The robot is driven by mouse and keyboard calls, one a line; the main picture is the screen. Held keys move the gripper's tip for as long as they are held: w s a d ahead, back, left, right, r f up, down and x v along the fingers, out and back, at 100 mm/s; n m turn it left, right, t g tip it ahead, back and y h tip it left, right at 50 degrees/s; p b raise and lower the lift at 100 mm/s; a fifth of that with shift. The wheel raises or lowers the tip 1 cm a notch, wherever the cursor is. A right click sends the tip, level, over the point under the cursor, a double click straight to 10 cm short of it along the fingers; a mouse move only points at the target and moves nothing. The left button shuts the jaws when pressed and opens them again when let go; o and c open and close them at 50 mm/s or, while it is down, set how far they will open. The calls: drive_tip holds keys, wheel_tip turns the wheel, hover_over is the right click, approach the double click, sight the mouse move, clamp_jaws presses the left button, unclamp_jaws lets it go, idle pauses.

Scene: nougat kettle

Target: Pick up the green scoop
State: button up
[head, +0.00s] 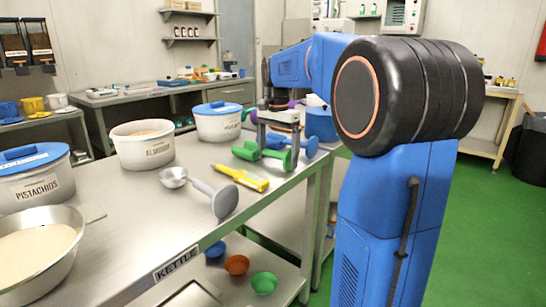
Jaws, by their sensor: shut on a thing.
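The green scoop (246,151) is near the right edge of the steel table, behind the yellow tool. My gripper (278,146) points down over it, with its fingers around the scoop's middle. The gripper is shut on the green scoop. The fingers hide part of the scoop, and I cannot tell whether it touches the table. A blue scoop (310,146) lies just behind it.
A yellow tool (242,179), a grey metal scoop (216,197) and a small ladle (173,177) lie in front. White tubs (143,152) and (218,126) stand behind left. A large bowl (64,271) is at front left. Small bowls (237,264) sit on the lower shelf.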

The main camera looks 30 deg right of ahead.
wheel_tip(320, 180, up, 15)
idle(0.9)
drive_tip(key=shift+a, duration=0.1)
idle(0.4)
